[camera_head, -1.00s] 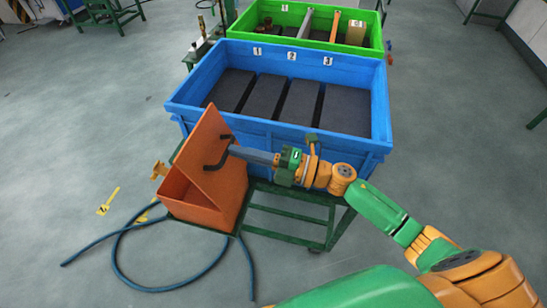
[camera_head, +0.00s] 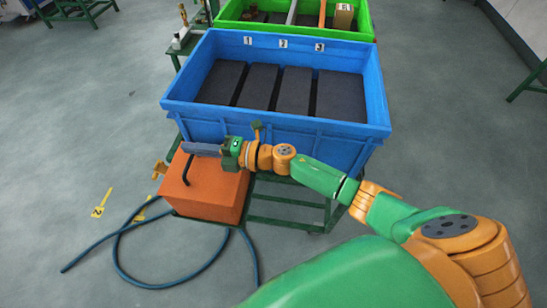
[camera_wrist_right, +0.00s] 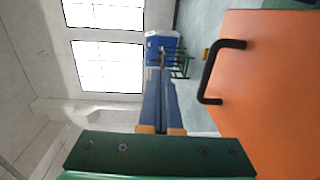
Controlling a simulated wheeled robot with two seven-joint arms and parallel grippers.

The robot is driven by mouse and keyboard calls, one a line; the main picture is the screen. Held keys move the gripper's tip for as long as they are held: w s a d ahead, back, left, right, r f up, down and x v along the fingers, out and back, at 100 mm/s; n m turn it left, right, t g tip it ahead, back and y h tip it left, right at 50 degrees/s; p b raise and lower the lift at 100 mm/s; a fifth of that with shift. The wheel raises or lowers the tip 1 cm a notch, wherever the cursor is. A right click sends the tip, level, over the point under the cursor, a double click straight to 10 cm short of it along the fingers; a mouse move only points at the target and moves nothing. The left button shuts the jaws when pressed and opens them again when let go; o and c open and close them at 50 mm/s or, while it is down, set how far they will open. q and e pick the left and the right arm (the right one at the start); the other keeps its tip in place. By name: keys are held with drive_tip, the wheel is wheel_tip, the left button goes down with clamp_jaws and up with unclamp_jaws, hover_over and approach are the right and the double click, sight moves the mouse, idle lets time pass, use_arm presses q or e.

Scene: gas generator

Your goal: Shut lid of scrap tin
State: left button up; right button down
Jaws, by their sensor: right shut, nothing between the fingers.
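The orange scrap tin (camera_head: 215,208) stands on a low green frame in front of the blue crate. Its orange lid (camera_head: 213,183) lies down over the tin's top, and I cannot tell whether it is fully flush. A black bar handle (camera_head: 187,172) is on the lid. In the right wrist view the lid (camera_wrist_right: 268,90) fills the right side with the handle (camera_wrist_right: 210,75). My right gripper (camera_head: 190,148) is shut and empty, just above and behind the handle. Its fingers (camera_wrist_right: 161,85) show beside the lid, apart from the handle. My left gripper is not in view.
The blue crate (camera_head: 285,128) with dark slots numbered 1 to 3 stands just behind my right gripper. A green crate (camera_head: 352,32) is farther back. A blue hose (camera_head: 120,262) loops on the floor at the front left.

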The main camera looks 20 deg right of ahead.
sight(191, 162)
drive_tip(key=shift+w+a+f+g+h, duration=0.45)
drive_tip(key=shift+a+f+h, duration=0.25)
drive_tip(key=shift+f, duration=0.2)
drive_tip(key=shift+w+a+f, duration=0.15)
drive_tip(key=shift+a+f, duration=0.1)
drive_tip(key=shift+f, duration=0.2)
drive_tip(key=shift+w+a+f, duration=0.15)
drive_tip(key=shift+a+f, duration=0.05)
drive_tip(key=shift+f, duration=0.2)
